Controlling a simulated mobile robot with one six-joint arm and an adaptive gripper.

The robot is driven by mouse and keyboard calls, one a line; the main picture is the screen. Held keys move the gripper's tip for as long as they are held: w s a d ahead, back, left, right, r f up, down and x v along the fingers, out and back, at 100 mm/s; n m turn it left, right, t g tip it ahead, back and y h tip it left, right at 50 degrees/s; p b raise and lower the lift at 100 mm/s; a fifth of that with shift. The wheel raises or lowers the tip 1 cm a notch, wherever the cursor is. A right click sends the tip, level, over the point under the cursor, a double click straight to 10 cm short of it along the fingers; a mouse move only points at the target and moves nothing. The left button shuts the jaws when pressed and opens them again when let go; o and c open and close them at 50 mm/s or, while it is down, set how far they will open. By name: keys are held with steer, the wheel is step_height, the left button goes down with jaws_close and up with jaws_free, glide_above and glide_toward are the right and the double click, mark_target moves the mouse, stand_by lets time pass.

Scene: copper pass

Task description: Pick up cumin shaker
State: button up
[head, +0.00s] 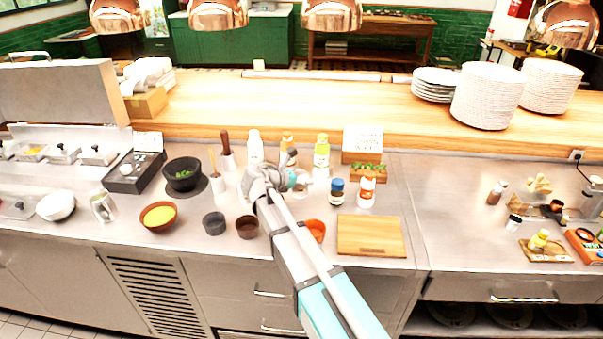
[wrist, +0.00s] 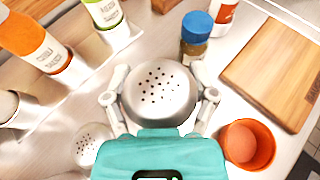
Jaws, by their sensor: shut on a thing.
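My gripper (wrist: 160,100) is shut on a silver shaker (wrist: 158,88) with a pierced domed top. The fingers press on its left and right sides. No label shows on it, so I cannot read whether it is cumin. It looks much larger than a second pierced-top shaker (wrist: 88,140) at lower left in the wrist view, so it seems raised above the counter. In the head view my gripper (head: 290,180) is over the middle of the counter, and the arm partly hides the held shaker.
A blue-capped jar (head: 337,191) and a white-and-orange bottle (head: 366,192) stand to the right. Several bottles stand behind, including a green-labelled one (head: 321,156). An orange bowl (wrist: 262,132) and a wooden board (head: 371,235) lie nearby. Bare counter (head: 400,190) is right of the bottles.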

steer(key=s+a+r+p, duration=0.4)
steer(key=s+r, duration=0.1)
steer(key=s, duration=0.4)
steer(key=shift+s+r+p, duration=0.35)
steer(key=shift+p, duration=0.05)
stand_by(0.4)
